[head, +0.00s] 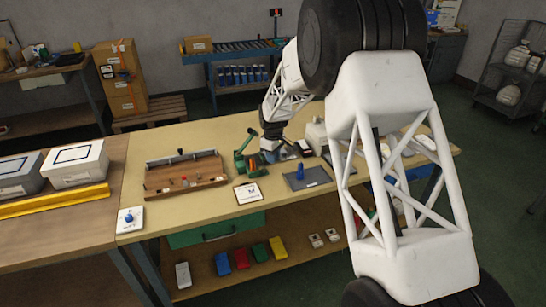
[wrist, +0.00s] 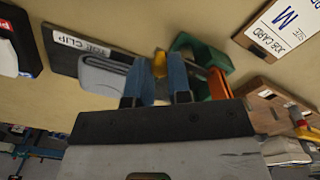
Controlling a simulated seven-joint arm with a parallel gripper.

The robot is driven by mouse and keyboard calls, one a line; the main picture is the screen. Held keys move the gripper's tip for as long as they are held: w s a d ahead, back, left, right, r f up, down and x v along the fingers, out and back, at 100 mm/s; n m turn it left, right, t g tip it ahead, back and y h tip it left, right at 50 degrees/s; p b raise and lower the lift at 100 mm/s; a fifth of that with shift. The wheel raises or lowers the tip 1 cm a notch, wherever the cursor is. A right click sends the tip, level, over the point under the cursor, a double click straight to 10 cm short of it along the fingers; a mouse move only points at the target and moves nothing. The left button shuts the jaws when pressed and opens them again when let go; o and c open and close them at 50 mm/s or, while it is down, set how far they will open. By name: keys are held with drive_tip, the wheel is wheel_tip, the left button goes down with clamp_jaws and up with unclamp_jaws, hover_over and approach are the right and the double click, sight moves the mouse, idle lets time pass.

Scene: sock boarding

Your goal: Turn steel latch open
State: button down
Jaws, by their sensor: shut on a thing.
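My gripper (wrist: 156,70) has its two blue fingers shut on a small yellow piece (wrist: 160,64) in the wrist view. That piece stands beside a dark plate (wrist: 62,58) with a white label that seems to read "TOE CLIP". A grey rounded block (wrist: 103,73) lies on the plate, just left of the fingers. A green fixture (wrist: 207,52) with an orange part (wrist: 219,84) is close on the right. In the head view my gripper (head: 269,153) is low over the bench, right of the green fixture (head: 246,156). I cannot tell for certain which part is the steel latch.
A job card (wrist: 283,22) lies near the fixture; the head view shows it on a clipboard (head: 248,193). A wooden tray (head: 160,181) is to the left, and a dark mat (head: 318,177) with a blue item is to the right.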

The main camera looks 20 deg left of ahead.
drive_tip(key=m, duration=0.2)
drive_tip(key=s+m, duration=0.1)
drive_tip(key=m, duration=0.1)
drive_tip(key=s+d+m, duration=0.1)
drive_tip(key=m, duration=0.3)
drive_tip(key=s+m, duration=0.1)
drive_tip(key=m, duration=0.2)
drive_tip(key=shift+s+m, duration=0.35)
drive_tip(key=shift+m, duration=0.05)
drive_tip(key=shift+a, duration=0.1)
idle(0.3)
drive_tip(key=c, duration=1.1)
unclamp_jaws()
drive_tip(key=shift+o, duration=0.2)
drive_tip(key=shift+r, duration=0.15)
wheel_tip(320, 180, up, 8)
drive_tip(key=shift+f, duration=0.2)
